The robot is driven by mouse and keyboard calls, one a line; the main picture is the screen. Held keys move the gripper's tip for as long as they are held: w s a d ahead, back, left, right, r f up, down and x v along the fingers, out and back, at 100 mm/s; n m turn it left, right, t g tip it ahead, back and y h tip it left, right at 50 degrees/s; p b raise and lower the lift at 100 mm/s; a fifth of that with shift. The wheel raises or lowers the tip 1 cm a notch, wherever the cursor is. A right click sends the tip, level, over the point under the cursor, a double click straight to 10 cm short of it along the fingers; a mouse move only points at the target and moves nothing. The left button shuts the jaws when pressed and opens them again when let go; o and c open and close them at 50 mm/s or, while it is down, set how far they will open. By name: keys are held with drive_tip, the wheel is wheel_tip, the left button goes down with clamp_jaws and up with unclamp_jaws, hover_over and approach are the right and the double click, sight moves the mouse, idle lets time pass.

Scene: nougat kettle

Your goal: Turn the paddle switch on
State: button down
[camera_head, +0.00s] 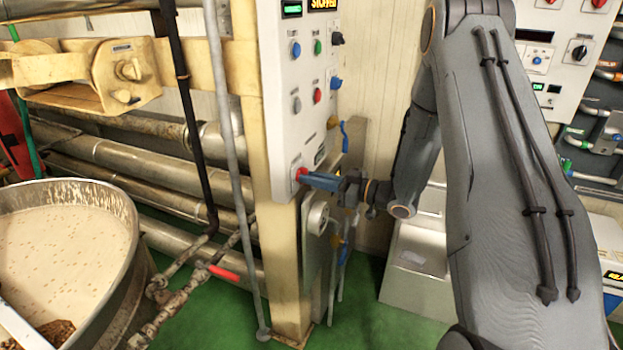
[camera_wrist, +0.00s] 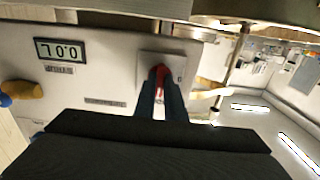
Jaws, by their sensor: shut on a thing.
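The paddle switch (camera_wrist: 160,72) is red and sits on a pale square plate low on the white control panel. In the head view a bit of its red (camera_head: 301,172) shows at the panel's lower left. My gripper (camera_head: 308,177) reaches it from the right with blue fingers. In the wrist view my gripper (camera_wrist: 159,84) has its two fingers closed around the red switch. The fingers hide much of the switch, and I cannot tell its exact position. A display on the panel (camera_head: 283,100) top reads "STOPPED".
A kettle (camera_head: 135,235) of pale mix stands at the left. Pipes (camera_head: 125,160) run behind it. A small digital display (camera_wrist: 60,51) and a yellow-and-blue knob (camera_wrist: 15,93) are near the switch. A grey box (camera_head: 415,285) stands on the green floor.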

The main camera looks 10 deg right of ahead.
drive_tip(key=c, duration=1.8)
unclamp_jaws()
drive_tip(key=shift+b+v, duration=1.3)
drive_tip(key=shift+v, duration=2.65)
drive_tip(key=shift+w, duration=0.1)
